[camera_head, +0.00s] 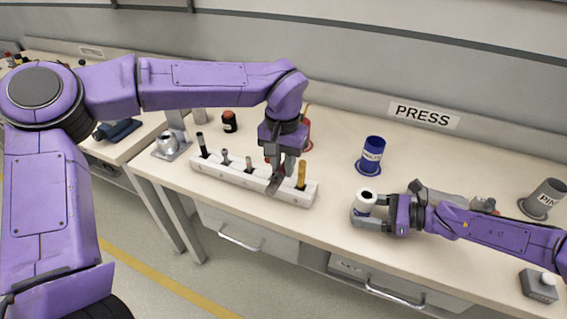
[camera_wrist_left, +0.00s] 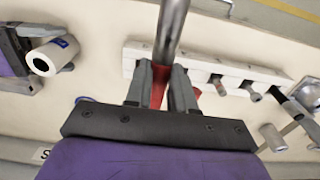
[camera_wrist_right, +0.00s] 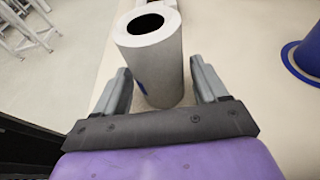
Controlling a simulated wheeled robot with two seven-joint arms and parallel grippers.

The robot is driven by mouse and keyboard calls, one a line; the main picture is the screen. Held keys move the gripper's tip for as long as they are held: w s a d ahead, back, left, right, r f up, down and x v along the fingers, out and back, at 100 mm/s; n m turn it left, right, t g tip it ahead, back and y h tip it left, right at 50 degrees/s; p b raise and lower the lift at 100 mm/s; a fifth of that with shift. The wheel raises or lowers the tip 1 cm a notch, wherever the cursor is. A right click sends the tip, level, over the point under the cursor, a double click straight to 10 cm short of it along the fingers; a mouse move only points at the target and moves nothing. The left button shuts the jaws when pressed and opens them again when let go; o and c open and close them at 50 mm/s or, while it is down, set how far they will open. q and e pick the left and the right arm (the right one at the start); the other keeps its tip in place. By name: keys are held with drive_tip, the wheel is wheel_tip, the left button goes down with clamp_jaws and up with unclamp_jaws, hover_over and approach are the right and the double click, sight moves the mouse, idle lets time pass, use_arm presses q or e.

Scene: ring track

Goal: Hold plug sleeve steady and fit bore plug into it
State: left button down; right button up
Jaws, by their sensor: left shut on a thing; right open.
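The plug sleeve, a white cylinder with a dark bore, stands upright on the bench (camera_head: 365,203). In the right wrist view the sleeve (camera_wrist_right: 160,65) is between the fingers of my right gripper (camera_wrist_right: 163,92), with a gap on each side. My right gripper is open around it. My left gripper (camera_head: 276,176) is shut on the bore plug, a grey metal rod (camera_wrist_left: 172,28) with red showing between the fingers. It holds the plug above the white rack, left of the sleeve. The sleeve also shows in the left wrist view (camera_wrist_left: 52,56).
The white rack (camera_head: 222,178) holds several pins, including a gold one (camera_head: 301,176). A blue cup (camera_head: 372,153) stands behind the sleeve, a grey cup (camera_head: 545,198) at the far right, and a small grey box (camera_head: 539,286) at the front right. Bench between rack and sleeve is clear.

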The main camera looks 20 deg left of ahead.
drive_tip(key=shift+a, duration=0.1)
drive_tip(key=c, duration=0.6)
drive_tip(key=shift+c, duration=0.2)
use_arm(q)
drive_tip(key=shift+w+d+r, duration=0.1)
drive_tip(key=shift+w+d, duration=0.1)
drive_tip(key=shift+w, duration=0.05)
drive_tip(key=w+d+r+n, duration=0.2)
drive_tip(key=w+d+r, duration=0.1)
drive_tip(key=w+d, duration=0.3)
wheel_tip(320, 180, up, 2)
drive_tip(key=n, duration=0.3)
hover_over(365, 200)
drive_tip(key=w, duration=0.2)
wheel_tip(365, 200, down, 10)
drive_tip(key=shift+r, duration=0.15)
